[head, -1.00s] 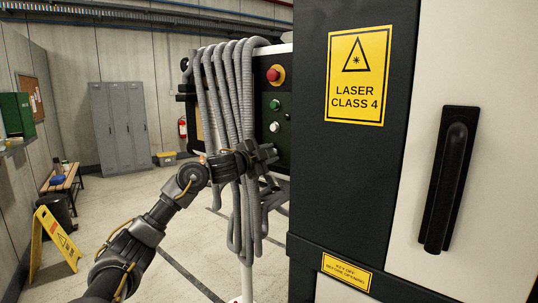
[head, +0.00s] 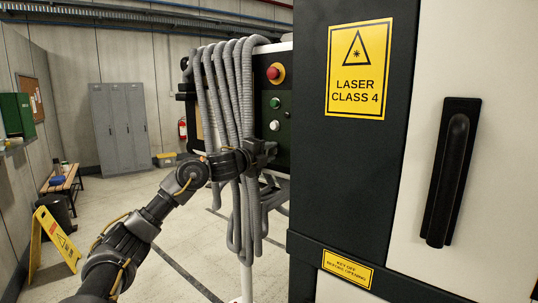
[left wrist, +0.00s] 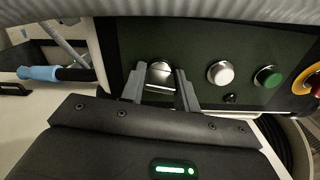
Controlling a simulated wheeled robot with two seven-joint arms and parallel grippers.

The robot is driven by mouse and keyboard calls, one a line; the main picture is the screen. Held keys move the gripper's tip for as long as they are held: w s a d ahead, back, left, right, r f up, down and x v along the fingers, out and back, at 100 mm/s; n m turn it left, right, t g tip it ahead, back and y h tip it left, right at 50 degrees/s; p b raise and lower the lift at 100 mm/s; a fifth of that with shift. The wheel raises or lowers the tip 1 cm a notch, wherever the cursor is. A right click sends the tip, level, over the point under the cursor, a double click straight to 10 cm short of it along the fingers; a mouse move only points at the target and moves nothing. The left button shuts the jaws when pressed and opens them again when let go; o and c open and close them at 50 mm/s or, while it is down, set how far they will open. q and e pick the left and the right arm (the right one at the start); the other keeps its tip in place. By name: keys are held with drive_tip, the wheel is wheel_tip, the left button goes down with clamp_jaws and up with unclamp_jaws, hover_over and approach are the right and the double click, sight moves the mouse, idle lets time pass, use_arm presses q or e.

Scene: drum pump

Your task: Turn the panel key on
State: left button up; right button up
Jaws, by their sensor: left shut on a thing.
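The dark green control panel (head: 284,92) is beside the black cabinet in the head view and also fills the upper part of the left wrist view (left wrist: 195,48). The panel key switch (left wrist: 160,72), a round silver part, sits between my left gripper's fingers in the left wrist view. My left gripper (left wrist: 160,88) is shut on it. In the head view my left gripper (head: 268,150) is at the panel's lower part and hides the key. The key's exact angle is hard to make out. My right gripper is in neither view.
Above the gripper are a white button (head: 274,126), a green button (head: 275,103) and a red emergency button (head: 274,73). Grey hoses (head: 228,100) hang close around my left wrist. The black laser cabinet (head: 352,180) stands close on the right.

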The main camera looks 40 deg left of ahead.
use_arm(q)
drive_tip(key=shift+f+m+b, duration=0.1)
drive_tip(key=shift+m+b, duration=0.2)
drive_tip(key=shift+m, duration=1.6)
drive_tip(key=o, duration=1)
drive_tip(key=shift+s, duration=0.15)
